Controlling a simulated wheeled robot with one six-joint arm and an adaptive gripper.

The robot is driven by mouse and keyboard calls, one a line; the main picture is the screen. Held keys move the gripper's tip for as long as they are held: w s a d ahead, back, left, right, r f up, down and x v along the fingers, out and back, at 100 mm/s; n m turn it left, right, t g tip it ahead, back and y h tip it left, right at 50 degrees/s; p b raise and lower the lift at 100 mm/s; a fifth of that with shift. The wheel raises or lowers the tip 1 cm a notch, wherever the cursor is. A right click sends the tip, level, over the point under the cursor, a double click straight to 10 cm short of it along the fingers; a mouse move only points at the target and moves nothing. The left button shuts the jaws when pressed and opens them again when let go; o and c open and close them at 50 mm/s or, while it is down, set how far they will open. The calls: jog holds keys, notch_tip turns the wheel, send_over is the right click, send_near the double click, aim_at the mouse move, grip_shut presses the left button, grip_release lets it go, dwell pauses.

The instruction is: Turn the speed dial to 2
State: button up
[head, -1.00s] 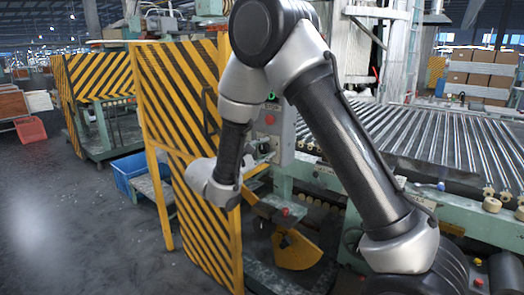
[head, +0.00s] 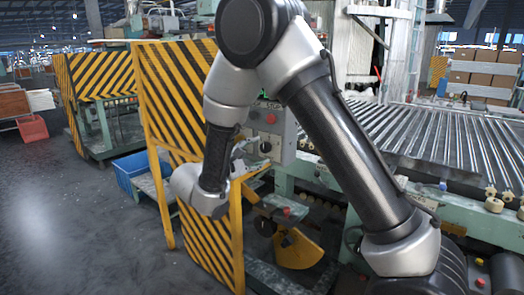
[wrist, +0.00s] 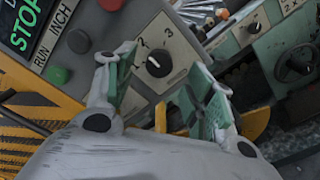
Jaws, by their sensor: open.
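The speed dial (wrist: 158,63) is a round black knob with a white pointer mark on a grey plate. In the wrist view it lies between my two fingertips and slightly beyond them. Numerals stand around it; a 3 is at its upper right, but I cannot read its exact setting. It also shows in the head view as a dark knob (head: 265,147) low on the grey control box (head: 284,130). My gripper (wrist: 162,80) is open, one finger on each side of the dial, with no clear contact. In the head view my gripper (head: 240,150) is just left of the dial.
A red button (wrist: 110,5), a black button (wrist: 78,41) and a green button (wrist: 59,75) sit left of the dial. A yellow-black striped guard (head: 190,100) stands left of the box. A roller conveyor (head: 430,135) lies to the right.

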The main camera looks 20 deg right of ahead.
jog(key=v, duration=0.7)
jog(key=shift+a, duration=0.2)
jog(key=shift+s, duration=0.15)
jog(key=s+d+f+m+g+y, duration=0.2)
jog(key=s+d+f+g+y, duration=0.3)
jog(key=s+d+g, duration=0.7)
jog(key=s+d+r+m+t+y, duration=0.5)
jog(key=s+d+r+m+y, duration=0.4)
jog(key=s, duration=0.6)
notch_tip(320, 180, up, 3)
jog(key=d+m, duration=0.2)
jog(key=d, duration=0.1)
jog(key=shift+f+t+y, duration=0.2)
jog(key=shift+t+y, duration=0.1)
jog(key=shift+t, duration=0.1)
